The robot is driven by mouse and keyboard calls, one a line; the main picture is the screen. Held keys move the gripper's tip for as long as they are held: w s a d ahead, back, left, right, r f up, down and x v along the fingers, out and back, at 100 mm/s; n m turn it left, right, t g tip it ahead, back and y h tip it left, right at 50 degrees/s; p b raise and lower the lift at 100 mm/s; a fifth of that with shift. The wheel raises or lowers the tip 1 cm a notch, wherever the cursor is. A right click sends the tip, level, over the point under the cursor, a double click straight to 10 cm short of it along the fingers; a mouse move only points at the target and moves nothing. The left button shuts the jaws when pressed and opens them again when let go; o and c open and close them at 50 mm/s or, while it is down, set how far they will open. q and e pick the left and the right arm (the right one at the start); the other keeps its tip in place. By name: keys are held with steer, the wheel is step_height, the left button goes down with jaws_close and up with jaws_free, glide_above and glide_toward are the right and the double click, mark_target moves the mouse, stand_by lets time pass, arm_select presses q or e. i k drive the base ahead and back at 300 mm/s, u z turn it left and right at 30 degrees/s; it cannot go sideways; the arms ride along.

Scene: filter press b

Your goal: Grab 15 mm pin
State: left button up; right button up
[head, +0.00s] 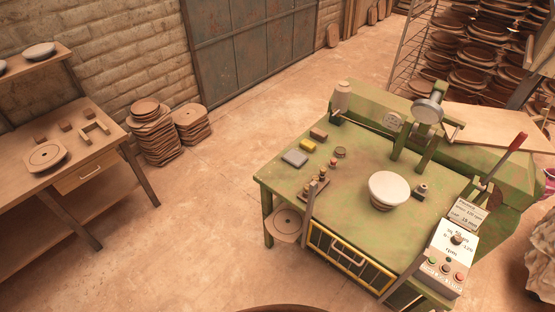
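A small wooden block with several short upright pins (313,187) stands near the left front edge of the green machine table (350,213). The pins are too small here to tell their sizes apart, so I cannot tell which is the 15 mm one. Neither of my grippers is in view.
On the table are a grey pad (295,158), a small dark disc (340,152), and a pale round mould (389,188) in the middle. A control box (447,255) and a red-handled lever (505,155) stand at the right.

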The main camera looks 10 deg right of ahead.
mark_target(323, 171)
steer(key=u, duration=0.55)
steer(key=i, duration=1.65)
steer(key=z, duration=1.1)
steer(key=i, duration=0.7)
steer(key=z, duration=0.8)
